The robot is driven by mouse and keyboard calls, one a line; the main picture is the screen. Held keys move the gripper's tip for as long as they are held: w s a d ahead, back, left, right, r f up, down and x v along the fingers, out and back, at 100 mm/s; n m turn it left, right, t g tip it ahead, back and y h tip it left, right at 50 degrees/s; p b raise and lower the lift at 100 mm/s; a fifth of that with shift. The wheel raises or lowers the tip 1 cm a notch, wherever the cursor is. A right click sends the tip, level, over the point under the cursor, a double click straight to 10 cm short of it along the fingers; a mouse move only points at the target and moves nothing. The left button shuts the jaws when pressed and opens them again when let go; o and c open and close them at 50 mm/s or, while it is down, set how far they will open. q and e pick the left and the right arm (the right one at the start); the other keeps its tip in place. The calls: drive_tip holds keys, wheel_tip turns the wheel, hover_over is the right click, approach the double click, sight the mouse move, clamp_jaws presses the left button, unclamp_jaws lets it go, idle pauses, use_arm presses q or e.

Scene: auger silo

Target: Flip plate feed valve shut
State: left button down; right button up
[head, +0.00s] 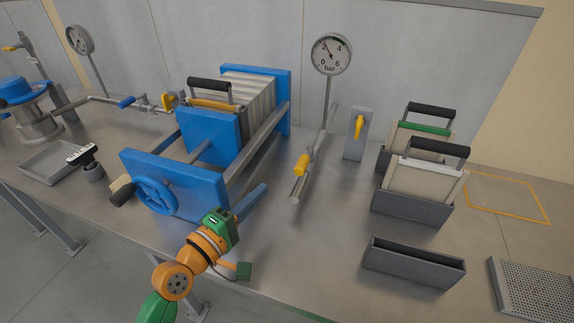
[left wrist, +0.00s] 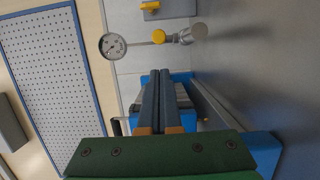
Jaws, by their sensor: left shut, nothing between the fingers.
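A pipe runs from the pump to the blue plate press (head: 210,135); it carries a blue handle (head: 126,102) and a yellow valve handle (head: 168,101) near the press. Another yellow handle (head: 302,164) sits on a pipe right of the press, also seen in the left wrist view (left wrist: 158,36). A yellow lever (head: 359,125) hangs down on a grey post. No label shows which is the plate feed valve. My left gripper (head: 262,189), also in the left wrist view (left wrist: 160,74), is shut and empty, in front of the press, apart from every handle. My right gripper is out of view.
A pressure gauge (head: 331,54) stands behind the right pipe. Grey bins with handled plates (head: 425,178), an empty dark trough (head: 414,262) and a perforated tray (head: 535,290) fill the right side. The press's blue handwheel (head: 155,196) juts forward. Bare bench lies before the right pipe.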

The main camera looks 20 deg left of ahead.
sight(305, 160)
use_arm(q)
drive_tip(key=x, duration=1)
drive_tip(key=shift+p, duration=0.45)
drive_tip(key=shift+w+f, duration=0.1)
